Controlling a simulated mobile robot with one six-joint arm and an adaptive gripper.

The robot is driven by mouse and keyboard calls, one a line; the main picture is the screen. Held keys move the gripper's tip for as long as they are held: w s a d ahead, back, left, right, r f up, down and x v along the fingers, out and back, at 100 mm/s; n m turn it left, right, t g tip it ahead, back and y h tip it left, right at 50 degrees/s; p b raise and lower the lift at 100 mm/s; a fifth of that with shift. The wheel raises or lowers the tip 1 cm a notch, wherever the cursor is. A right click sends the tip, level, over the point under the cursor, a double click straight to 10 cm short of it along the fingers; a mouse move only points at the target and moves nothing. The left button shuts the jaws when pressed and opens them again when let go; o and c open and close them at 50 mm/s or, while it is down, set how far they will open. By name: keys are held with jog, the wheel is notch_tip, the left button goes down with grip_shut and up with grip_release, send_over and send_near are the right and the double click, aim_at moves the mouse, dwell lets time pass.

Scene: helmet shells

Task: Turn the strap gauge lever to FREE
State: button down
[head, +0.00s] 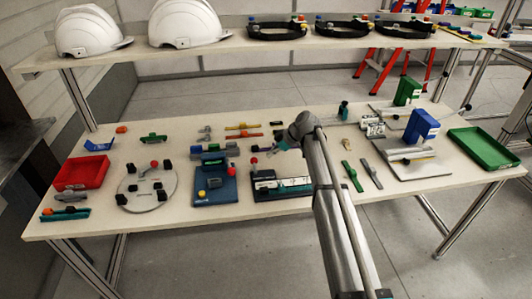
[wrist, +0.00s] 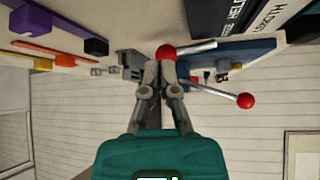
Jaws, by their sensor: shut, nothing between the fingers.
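The likely strap gauge is a dark fixture with a pale lettered plate (head: 290,186), standing at the front middle of the table in the head view. A lever with a red knob (head: 253,160) rises at its back left. In the wrist view, the lettered dark part (wrist: 235,15) is at the top, upside down. A red ball knob (wrist: 166,52) on a metal rod is at my fingertips; I cannot tell whether they touch. A second red knob (wrist: 245,100) is farther right. My gripper (wrist: 160,66) is shut and empty. In the head view my gripper (head: 281,147) is beside the lever, partly hidden by my arm.
A blue fixture (head: 214,190) stands close on the left, with a round grey plate (head: 147,190) beyond it. Small coloured bars (head: 243,126) lie behind. Green strips (head: 352,176) lie to the right. White helmets (head: 90,30) stand on the shelf above.

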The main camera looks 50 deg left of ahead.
jog(key=p+v, duration=0.7)
jog(key=v, duration=0.3)
jog(key=shift+w, duration=0.1)
dwell(0.6)
jog(key=w+d+f+m+t, duration=0.1)
jog(key=w+d+m, duration=0.3)
jog(key=d, duration=0.9)
jog(key=w+d+f+m+t+h, duration=0.15)
jog(key=w+d+m, duration=0.35)
jog(key=d, duration=0.9)
jog(key=w+d+m+t, duration=0.2)
jog(key=w+d+m, duration=0.2)
jog(key=d, duration=0.9)
jog(key=s+d+m+h, duration=0.1)
jog(key=s+d+m, duration=0.2)
jog(key=d, duration=1)
jog(key=s+d+m+t+h+p, duration=0.1)
jog(key=s+d+m, duration=0.2)
jog(key=d+m, duration=0.4)
jog(key=s+d+m+h, duration=0.2)
jog(key=s+d+m, duration=0.2)
jog(key=d, duration=1.5)
jog(key=shift+f+m+t, duration=0.35)
jog(key=shift+f+m, duration=0.05)
